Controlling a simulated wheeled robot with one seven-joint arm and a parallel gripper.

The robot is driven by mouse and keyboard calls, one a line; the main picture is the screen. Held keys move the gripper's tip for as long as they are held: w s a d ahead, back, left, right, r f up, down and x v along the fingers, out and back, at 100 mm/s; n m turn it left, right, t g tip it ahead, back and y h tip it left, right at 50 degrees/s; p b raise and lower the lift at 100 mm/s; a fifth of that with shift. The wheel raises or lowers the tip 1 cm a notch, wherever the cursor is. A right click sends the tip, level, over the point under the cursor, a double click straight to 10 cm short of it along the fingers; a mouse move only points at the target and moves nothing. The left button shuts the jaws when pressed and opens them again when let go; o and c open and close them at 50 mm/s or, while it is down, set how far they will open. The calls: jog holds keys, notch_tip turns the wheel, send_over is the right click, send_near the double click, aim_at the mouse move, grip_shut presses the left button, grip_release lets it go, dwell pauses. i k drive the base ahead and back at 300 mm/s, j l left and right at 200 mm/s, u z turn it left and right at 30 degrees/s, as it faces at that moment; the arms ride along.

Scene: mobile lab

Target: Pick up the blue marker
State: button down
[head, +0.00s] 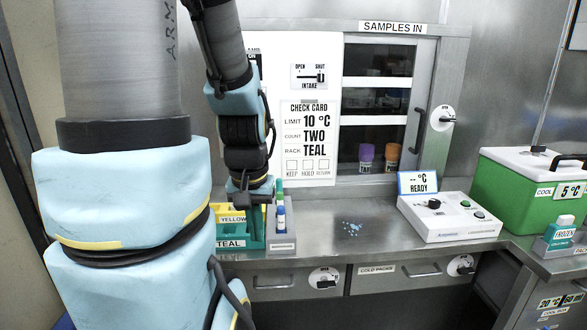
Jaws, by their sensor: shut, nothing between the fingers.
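A blue and white marker (281,218), which looks like the blue marker, stands upright in a small grey holder (283,247) on the steel counter. A green-topped marker (279,187) stands just behind it. My gripper (258,203) points down just left of the markers, above the teal rack. It appears apart from the blue marker and is shut with nothing in it. Its fingertips are small and partly lost against the rack.
A teal rack (233,241) and a yellow-labelled rack stand left of the holder. Blue-white specks (352,226) lie on the counter (330,245). A white control box (450,219) and green cooler (520,190) stand at right. The counter between holder and box is otherwise clear.

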aim_at(281, 209)
jog(key=u, duration=1.2)
jog(key=k+l+u, duration=0.15)
jog(key=l+u, duration=0.15)
jog(key=k+l+u, duration=0.15)
jog(key=l+u, duration=0.2)
jog(key=k+l+u, duration=0.3)
jog(key=k+l, duration=0.2)
jog(key=l, duration=0.15)
jog(key=k+l, duration=0.2)
jog(key=l, duration=0.2)
